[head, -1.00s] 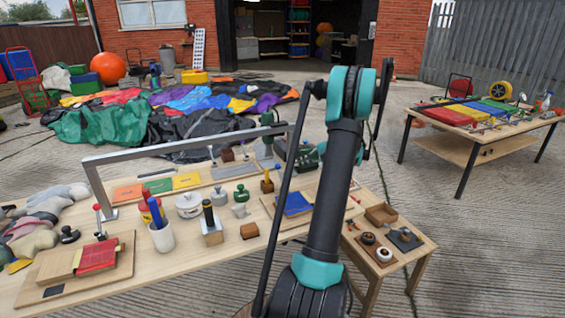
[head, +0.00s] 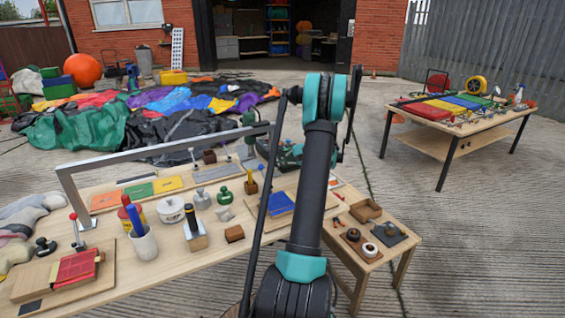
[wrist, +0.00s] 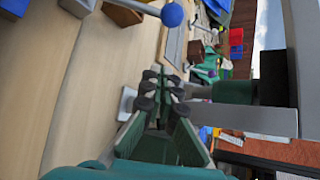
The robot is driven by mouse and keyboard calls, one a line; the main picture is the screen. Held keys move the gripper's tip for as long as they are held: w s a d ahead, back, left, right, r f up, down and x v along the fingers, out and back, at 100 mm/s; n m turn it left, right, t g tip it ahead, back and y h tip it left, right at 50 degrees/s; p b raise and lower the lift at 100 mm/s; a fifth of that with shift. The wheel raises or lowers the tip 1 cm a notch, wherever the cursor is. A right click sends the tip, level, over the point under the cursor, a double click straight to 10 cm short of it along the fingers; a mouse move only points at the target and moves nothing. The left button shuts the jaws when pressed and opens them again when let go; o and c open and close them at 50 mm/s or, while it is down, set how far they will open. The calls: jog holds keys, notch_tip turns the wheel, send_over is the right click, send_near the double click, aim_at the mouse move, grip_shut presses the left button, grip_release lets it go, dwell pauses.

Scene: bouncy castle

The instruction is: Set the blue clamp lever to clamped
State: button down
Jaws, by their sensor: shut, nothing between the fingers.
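The blue clamp lever (wrist: 172,14) shows at the top of the wrist view as a blue ball on a pale metal rod. A blue sheet (head: 281,203) lies on a board there, partly behind my arm. My gripper (wrist: 165,88) is shut and empty, below the blue ball in the wrist picture and apart from it.
The workbench (head: 155,273) holds a grey metal frame (head: 160,153), a red-knobbed clamp (head: 76,232), a white cup of markers (head: 143,242) and several weights. A small side table (head: 345,262) stands at right.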

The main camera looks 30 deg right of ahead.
jog(key=x, duration=0.4)
jog(key=shift+a, duration=0.3)
jog(key=s+r, duration=0.1)
jog(key=s+a+r, duration=0.1)
jog(key=shift+s+a, duration=0.25)
jog(key=shift+s, duration=0.05)
jog(key=shift+r, duration=0.1)
jog(key=shift+s+r+t, duration=0.15)
jog(key=shift+s+t, duration=0.05)
jog(key=shift+t, duration=0.1)
jog(key=shift+s+r+n, duration=0.1)
jog(key=shift+s+n, duration=0.05)
jog(key=shift+n, duration=0.15)
jog(key=s+r+n+t+y, duration=0.1)
jog(key=s+r+t, duration=0.1)
jog(key=s, duration=0.3)
jog(key=shift+s+n+t, duration=0.3)
jog(key=shift+s+n, duration=0.05)
jog(key=shift+n, duration=0.05)
